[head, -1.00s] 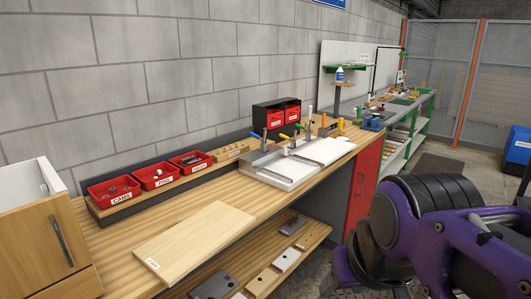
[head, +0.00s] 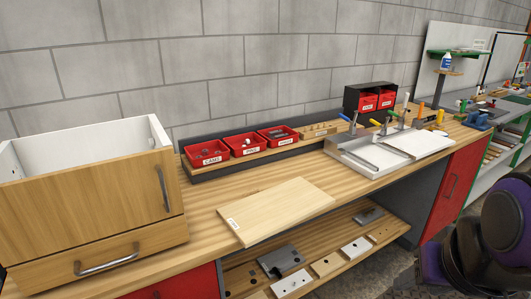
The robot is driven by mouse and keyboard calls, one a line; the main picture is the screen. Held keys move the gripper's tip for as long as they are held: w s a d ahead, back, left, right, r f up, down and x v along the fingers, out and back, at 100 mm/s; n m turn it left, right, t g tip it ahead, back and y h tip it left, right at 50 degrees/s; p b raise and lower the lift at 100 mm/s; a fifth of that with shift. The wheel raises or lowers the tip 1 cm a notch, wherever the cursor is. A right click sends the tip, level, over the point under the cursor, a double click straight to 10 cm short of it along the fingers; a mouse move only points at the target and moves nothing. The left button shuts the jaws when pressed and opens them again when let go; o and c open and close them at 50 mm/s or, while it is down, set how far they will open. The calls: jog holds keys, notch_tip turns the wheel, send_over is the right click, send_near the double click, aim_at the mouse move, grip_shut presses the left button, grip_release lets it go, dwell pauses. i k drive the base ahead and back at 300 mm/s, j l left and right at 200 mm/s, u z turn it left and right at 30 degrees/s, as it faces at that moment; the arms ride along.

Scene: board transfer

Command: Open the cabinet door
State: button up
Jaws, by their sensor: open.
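A wooden cabinet with white inner walls and an open top (head: 70,131) stands on the left end of the workbench. Its light wood door (head: 95,205) is shut, with a vertical metal handle (head: 165,183) near its right edge. Below the door is a drawer front with a horizontal metal handle (head: 107,260). A red door (head: 455,180) with a vertical handle is shut under the right part of the bench. My purple and black arm shows at the lower right, well away from the wooden cabinet. My gripper is not visible.
A loose wooden board (head: 277,208) lies near the bench's front edge. Red bins (head: 207,153) stand in a row behind it. A white fixture (head: 385,150) with clamps is farther right. A lower shelf (head: 240,280) holds several plates and blocks.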

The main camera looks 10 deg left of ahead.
aim_at(42, 215)
jog(key=u, duration=2.05)
